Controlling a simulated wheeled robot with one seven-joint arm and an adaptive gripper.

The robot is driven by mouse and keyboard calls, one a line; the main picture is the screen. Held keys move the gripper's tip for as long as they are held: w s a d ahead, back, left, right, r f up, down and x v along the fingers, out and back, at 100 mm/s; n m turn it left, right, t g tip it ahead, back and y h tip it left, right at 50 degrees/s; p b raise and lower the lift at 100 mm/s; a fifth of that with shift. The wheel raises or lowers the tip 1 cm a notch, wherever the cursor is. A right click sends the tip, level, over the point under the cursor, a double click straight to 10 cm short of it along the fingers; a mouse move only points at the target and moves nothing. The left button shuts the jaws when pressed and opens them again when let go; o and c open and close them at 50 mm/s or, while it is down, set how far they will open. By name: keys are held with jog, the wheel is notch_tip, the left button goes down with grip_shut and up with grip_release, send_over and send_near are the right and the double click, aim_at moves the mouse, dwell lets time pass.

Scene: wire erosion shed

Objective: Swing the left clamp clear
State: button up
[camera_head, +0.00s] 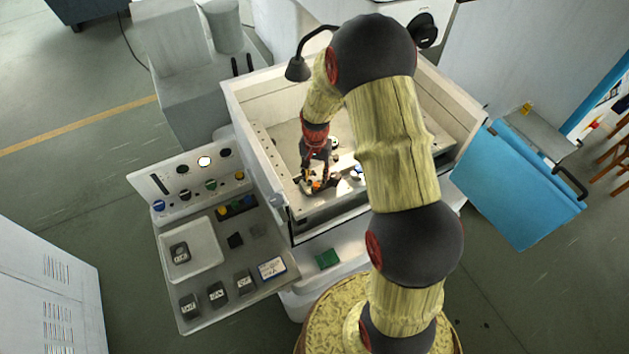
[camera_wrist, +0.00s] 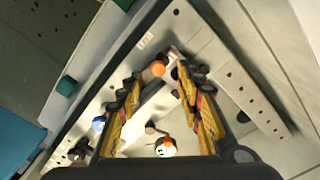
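My gripper (camera_head: 317,172) reaches down into the white machine tank (camera_head: 262,160). In the wrist view my gripper (camera_wrist: 159,74) is open, with its two yellow and black fingers well apart. A round orange knob (camera_wrist: 157,68) lies between the fingertips; I cannot tell whether they touch it. It sits near one end of a pale bar. A smaller orange and white part (camera_wrist: 165,147) shows nearer the palm, and a blue knob (camera_wrist: 98,123) lies outside the left finger. I cannot tell for sure which of these belongs to the left clamp. My arm hides part of the tank in the head view.
A drilled metal rail (camera_wrist: 245,85) runs beside the right finger. The tank's front wall is close by. A control panel (camera_head: 180,188) and a tray shelf with several small blocks stand left. A blue door (camera_head: 515,185) hangs open at right.

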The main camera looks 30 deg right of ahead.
aim_at(316, 184)
jog(key=shift+d+f, duration=0.15)
jog(key=shift+f, duration=1.95)
jog(key=shift+c, duration=0.2)
grip_shut()
